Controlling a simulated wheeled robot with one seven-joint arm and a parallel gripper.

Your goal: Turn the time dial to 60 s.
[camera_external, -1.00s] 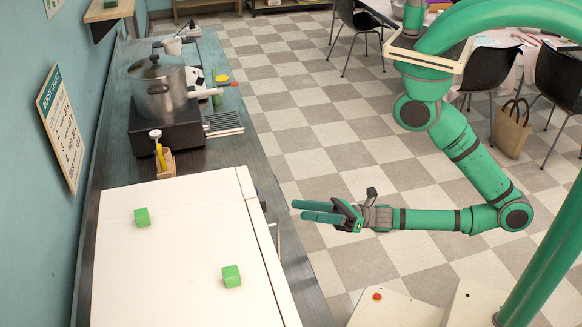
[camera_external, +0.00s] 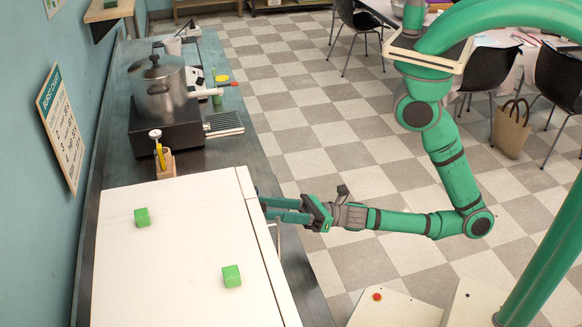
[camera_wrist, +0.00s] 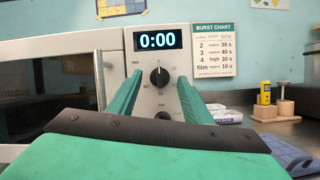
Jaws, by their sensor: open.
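The microwave's front panel (camera_wrist: 145,62) fills the middle of the wrist view, with a lit display (camera_wrist: 158,39) reading 0:00. Below it is a dark round dial (camera_wrist: 160,78) with marks around it and its white pointer straight up. A second dark dial (camera_wrist: 163,115) sits lower, partly hidden by my gripper; the small labels are unreadable. My gripper (camera_wrist: 159,80) is open and empty, its green fingers to the left and right of the upper dial. I cannot tell if they touch it. In the external view, my gripper (camera_external: 262,209) is at the microwave's front side; the dials are hidden there.
The white microwave top (camera_external: 185,255) carries two green cubes (camera_external: 142,217) (camera_external: 232,276). A burst chart (camera_wrist: 213,50) hangs on the wall, pairing level 2 with 30 s. A pot (camera_external: 158,88) stands on a dark burner farther along the counter.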

